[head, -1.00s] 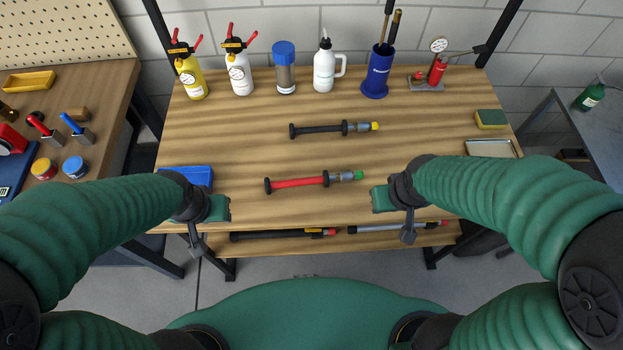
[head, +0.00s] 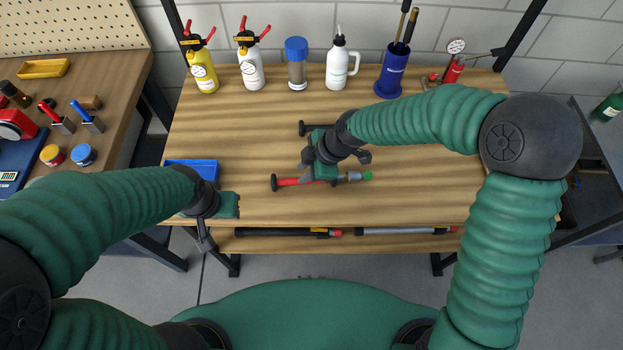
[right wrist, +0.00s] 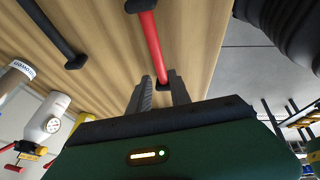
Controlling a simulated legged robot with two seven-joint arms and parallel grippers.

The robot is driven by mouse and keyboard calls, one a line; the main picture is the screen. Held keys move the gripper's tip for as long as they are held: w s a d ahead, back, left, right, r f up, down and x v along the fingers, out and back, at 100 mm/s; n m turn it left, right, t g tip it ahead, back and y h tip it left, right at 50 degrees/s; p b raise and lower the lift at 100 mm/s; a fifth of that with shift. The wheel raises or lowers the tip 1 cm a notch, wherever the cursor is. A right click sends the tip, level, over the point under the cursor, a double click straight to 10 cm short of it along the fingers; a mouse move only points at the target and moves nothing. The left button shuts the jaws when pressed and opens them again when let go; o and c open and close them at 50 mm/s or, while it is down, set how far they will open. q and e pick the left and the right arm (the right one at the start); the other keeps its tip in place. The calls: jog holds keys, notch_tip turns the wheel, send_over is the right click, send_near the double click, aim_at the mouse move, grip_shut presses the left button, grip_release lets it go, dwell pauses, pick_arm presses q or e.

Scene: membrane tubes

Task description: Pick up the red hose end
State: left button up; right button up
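The red hose (head: 290,182) lies on the wooden table, with a black flanged end at left and a grey fitting with a green tip (head: 367,175) at right. My right gripper (head: 308,172) is over the hose's left-middle part, hiding some of it. In the right wrist view the red hose (right wrist: 150,45) runs toward my two dark fingers (right wrist: 160,84), which stand apart with a black end of the hose between or just beyond their tips. Contact cannot be told. My left gripper (head: 228,206) is near the table's front left edge; its fingers are unclear.
A black tube (head: 304,129) lies behind the red hose, partly hidden by my right arm. A blue tray (head: 195,168) sits at left. Bottles and a blue holder (head: 392,70) line the back. More tubes (head: 285,232) lie on a lower shelf. The table's right side is largely clear.

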jog(key=shift+w+f, duration=0.15)
jog(key=shift+f, duration=0.8)
jog(key=x, duration=0.5)
jog(key=shift+a+f, duration=0.1)
grip_shut()
